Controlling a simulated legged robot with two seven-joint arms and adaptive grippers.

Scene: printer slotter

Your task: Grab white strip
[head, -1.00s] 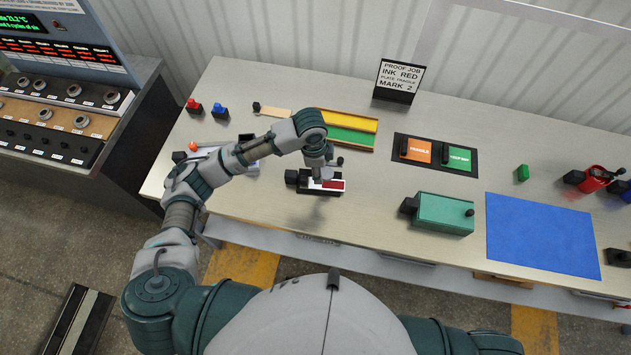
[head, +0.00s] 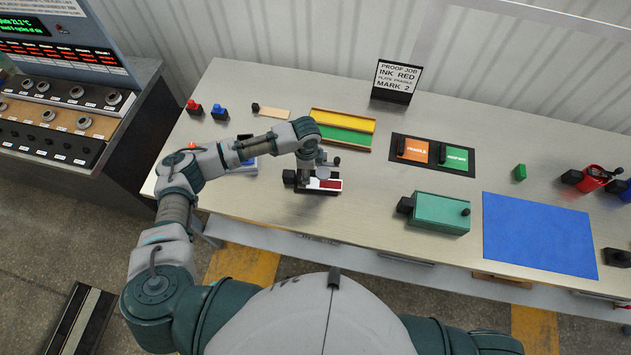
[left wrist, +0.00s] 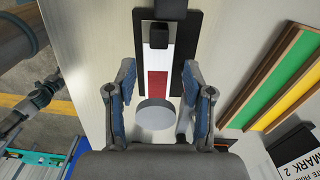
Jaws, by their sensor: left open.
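The white strip (left wrist: 158,60) has a dark red patch and lies in a black holder (left wrist: 193,45) on the bench. In the head view the strip (head: 310,184) is partly covered by my left gripper. My left gripper (left wrist: 160,82) is open and empty. In the left wrist view its two fingers stand on either side of the strip's red end, apart from it. A round grey disc (left wrist: 156,115) shows between the fingers. A small black block (left wrist: 158,36) sits over the strip's far part. The gripper's exact height above the strip is unclear. My right gripper is not in view.
A green-and-yellow tray (head: 345,129) lies behind the holder. A sign (head: 397,80) stands at the back. The bench between holder and green box is clear.

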